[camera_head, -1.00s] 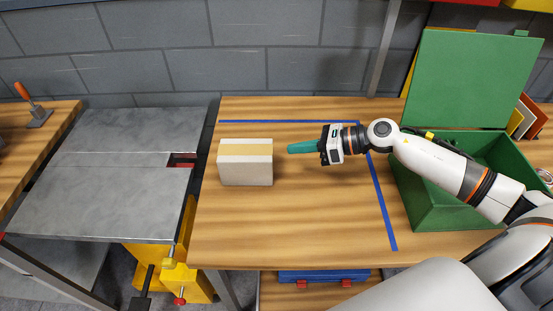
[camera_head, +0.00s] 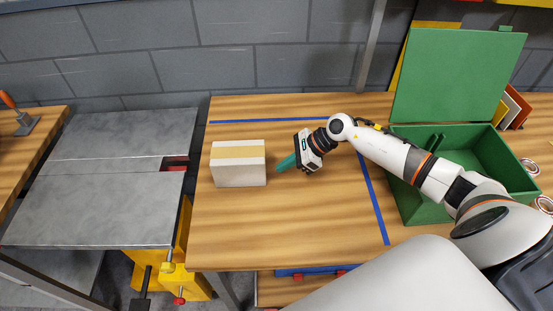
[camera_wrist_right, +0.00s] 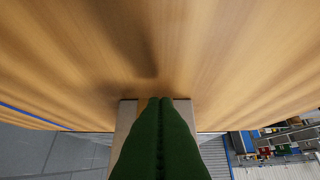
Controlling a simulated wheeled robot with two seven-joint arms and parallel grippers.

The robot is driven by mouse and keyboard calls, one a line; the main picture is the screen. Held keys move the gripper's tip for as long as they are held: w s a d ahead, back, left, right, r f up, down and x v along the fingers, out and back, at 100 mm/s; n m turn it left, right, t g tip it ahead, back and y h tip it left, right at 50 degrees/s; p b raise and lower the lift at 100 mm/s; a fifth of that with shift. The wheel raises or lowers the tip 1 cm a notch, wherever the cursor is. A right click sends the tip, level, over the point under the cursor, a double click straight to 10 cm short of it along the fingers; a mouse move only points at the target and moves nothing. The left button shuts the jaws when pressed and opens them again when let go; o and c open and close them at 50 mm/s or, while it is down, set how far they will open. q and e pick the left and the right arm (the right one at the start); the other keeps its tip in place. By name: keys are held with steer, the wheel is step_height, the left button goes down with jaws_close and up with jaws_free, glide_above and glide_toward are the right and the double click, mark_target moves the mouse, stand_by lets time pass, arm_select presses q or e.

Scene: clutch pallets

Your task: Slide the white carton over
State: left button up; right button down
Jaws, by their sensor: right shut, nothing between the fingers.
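The white carton (camera_head: 239,174) with a tan tape band on top stands upright on the wooden table (camera_head: 290,235), near its left edge. My right gripper (camera_head: 281,166), with green fingers, is shut and empty just right of the carton, with a small gap between them. In the right wrist view the shut fingers (camera_wrist_right: 160,140) reach forward over the table, and part of the carton (camera_wrist_right: 127,115) shows behind them, mostly hidden. My left gripper is not in view.
Blue tape lines (camera_head: 372,200) mark the table's back and right. An open green box (camera_head: 408,190) stands on the right. A grey metal surface (camera_head: 105,205) lies left of the table across a narrow gap. The table front is clear.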

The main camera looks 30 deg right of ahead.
steer(key=shift+w+a+r+p, duration=0.1)
steer(key=shift+w+a+p, duration=0.15)
steer(key=shift+a, duration=0.35)
steer(key=shift+w+a+p, duration=0.1)
steer(key=shift+w+a, duration=0.2)
steer(key=shift+a, duration=0.25)
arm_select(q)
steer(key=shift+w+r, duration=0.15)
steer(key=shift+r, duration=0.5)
